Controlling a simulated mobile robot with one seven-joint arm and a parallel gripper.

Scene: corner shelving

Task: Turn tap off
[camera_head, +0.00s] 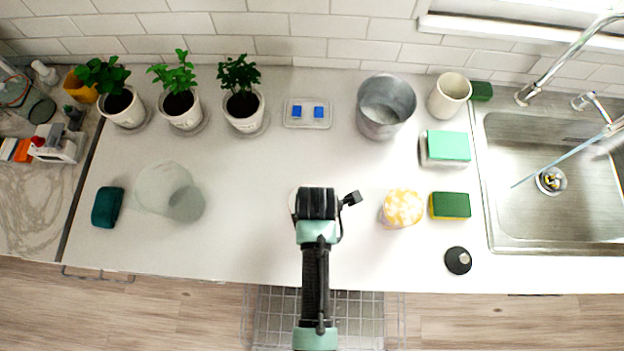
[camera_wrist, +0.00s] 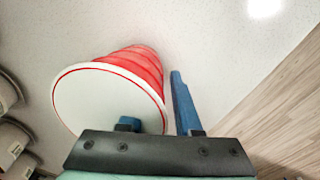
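The chrome tap (camera_head: 560,65) stands behind the sink at the far right. A smaller metal lever or spout piece (camera_head: 590,102) is beside it. A thin bluish translucent streak (camera_head: 565,158), which looks like running water, slants over the sink basin. My gripper (camera_head: 318,202) is over the middle of the counter, well to the left of the tap. In the wrist view its blue fingers (camera_wrist: 157,115) are apart. A red ribbed object with a white round face (camera_wrist: 100,95) is close by them; I cannot tell whether they touch it. The tap is not in the wrist view.
The sink (camera_head: 590,215) is right of the counter (camera_head: 260,165). Between my gripper and the sink are a yellow-patterned item (camera_head: 402,208), a sponge (camera_head: 450,205), a green-topped block (camera_head: 446,146) and a black round item (camera_head: 458,260). A metal pot (camera_head: 385,110) and potted plants (camera_head: 180,105) stand behind.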

